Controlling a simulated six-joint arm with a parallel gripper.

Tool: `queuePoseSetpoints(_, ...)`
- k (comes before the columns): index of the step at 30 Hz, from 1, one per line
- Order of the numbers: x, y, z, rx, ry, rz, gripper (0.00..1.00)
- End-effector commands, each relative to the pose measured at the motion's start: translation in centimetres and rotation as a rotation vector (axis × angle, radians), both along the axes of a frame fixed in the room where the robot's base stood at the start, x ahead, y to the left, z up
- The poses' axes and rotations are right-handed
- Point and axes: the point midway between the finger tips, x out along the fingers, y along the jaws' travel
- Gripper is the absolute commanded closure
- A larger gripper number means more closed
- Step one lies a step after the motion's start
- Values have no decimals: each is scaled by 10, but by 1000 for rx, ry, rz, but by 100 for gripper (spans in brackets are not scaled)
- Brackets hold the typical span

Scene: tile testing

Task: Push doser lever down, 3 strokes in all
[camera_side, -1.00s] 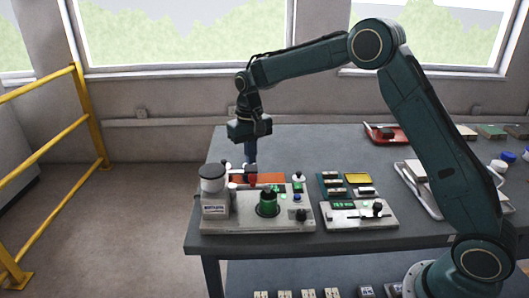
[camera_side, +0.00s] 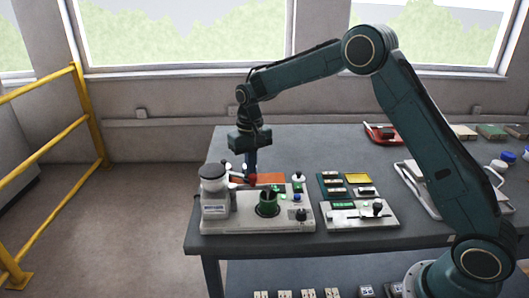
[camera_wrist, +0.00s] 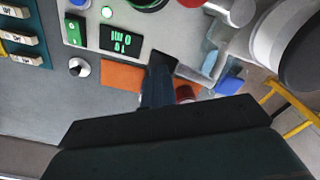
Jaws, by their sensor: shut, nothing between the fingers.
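A green cup (camera_side: 268,198) stands on the base right of the hopper. An orange pad (camera_side: 270,178) lies behind it. A panel with a black knob (camera_side: 377,208) and a tile rack (camera_side: 330,187) are to the right.

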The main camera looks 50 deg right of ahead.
Motion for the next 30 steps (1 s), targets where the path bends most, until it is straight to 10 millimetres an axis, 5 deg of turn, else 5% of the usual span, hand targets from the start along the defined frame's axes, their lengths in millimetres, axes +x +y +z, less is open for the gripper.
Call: queuePoseSetpoints(30, 0, 0, 34, 0, -1, 1, 100)
